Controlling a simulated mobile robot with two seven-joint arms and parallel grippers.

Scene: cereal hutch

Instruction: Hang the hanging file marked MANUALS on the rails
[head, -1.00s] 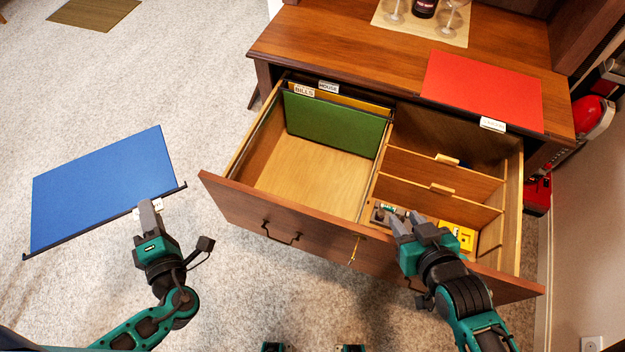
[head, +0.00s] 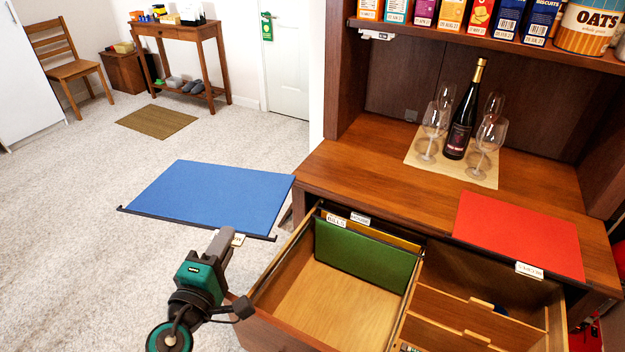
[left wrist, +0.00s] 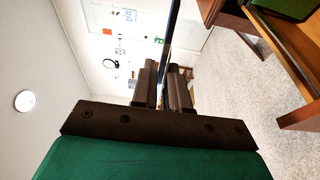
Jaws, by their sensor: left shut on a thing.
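My left gripper (head: 222,242) is shut on the white-tagged edge of a blue hanging file (head: 210,195), held out flat in the air left of the open drawer. The tag's lettering cannot be read. In the left wrist view the file (left wrist: 172,30) is a thin, edge-on strip between the fingers (left wrist: 163,88). The drawer's left bay has rails (head: 408,292) along its sides. A green file (head: 362,258) hangs at its back, with tags reading BILLS (head: 336,220) and HOUSE (head: 360,218) there. A red file (head: 520,235) lies on the cabinet top, its tag too small to read surely. My right gripper is out of view.
The left bay is empty in front of the green file. The right bay has wooden dividers (head: 455,310). A bottle (head: 462,125) and wine glasses stand on a mat (head: 415,160) on the cabinet top. Open carpet (head: 80,230) lies to the left.

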